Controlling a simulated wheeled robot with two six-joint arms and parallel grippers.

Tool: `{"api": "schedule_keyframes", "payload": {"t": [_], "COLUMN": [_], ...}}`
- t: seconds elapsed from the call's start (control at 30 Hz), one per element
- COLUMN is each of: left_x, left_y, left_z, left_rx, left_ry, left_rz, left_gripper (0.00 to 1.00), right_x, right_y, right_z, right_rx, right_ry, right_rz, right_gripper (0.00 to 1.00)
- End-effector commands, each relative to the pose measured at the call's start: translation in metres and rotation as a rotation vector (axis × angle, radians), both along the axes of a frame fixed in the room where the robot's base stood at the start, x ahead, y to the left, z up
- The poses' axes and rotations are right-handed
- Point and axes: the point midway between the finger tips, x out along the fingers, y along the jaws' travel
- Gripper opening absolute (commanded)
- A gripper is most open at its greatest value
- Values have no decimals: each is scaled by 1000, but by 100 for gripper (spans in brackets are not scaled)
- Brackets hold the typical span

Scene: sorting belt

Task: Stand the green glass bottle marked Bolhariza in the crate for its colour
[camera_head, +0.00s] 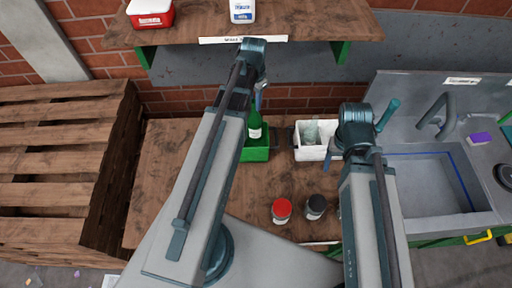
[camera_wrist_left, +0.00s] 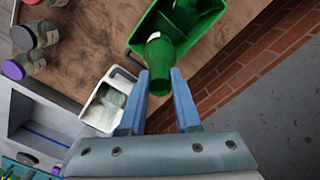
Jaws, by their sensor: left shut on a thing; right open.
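The green glass bottle (camera_head: 254,119) stands out above the green crate (camera_head: 257,154) in the head view, with a pale label too small to read. My left gripper (camera_head: 259,100) is above that crate. In the left wrist view the bottle (camera_wrist_left: 160,54) sits between the fingers of my left gripper (camera_wrist_left: 160,78), at the edge of the green crate (camera_wrist_left: 140,38). Another green shape, like a bottle (camera_wrist_left: 187,12), is inside the crate. I cannot tell whether the held bottle touches the crate floor. My right gripper (camera_head: 358,134) is open, partly hidden by its own wrist.
A white crate (camera_head: 310,153) with clear glass stands right of the green crate. A red-lidded jar (camera_head: 282,209) and a black-lidded jar (camera_head: 316,206) stand at the front of the bench. A shelf (camera_head: 300,22) overhangs the back; a sink (camera_head: 430,185) is at right.

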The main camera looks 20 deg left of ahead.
Motion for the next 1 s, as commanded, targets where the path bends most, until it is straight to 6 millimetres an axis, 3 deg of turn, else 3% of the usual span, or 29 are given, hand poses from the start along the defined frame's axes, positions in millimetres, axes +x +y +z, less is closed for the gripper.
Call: {"api": "schedule_keyframes", "payload": {"t": [0.17,0.5,0.77,1.0], "left_x": [0,0,0,0], "left_y": [0,0,0,0], "left_z": [-10,-60,-63,-88], "left_rx": [0,0,0,0], "left_ry": [0,0,0,0], "left_rz": [0,0,0,0], "left_gripper": [0,0,0,0], "right_x": [0,0,0,0], "right_y": [0,0,0,0], "right_z": [-10,-60,-63,-88], "right_rx": [0,0,-1,-1], "right_ry": [0,-1,-1,0], "right_rz": [0,5,8,11], "right_gripper": [70,70,70,70]}}
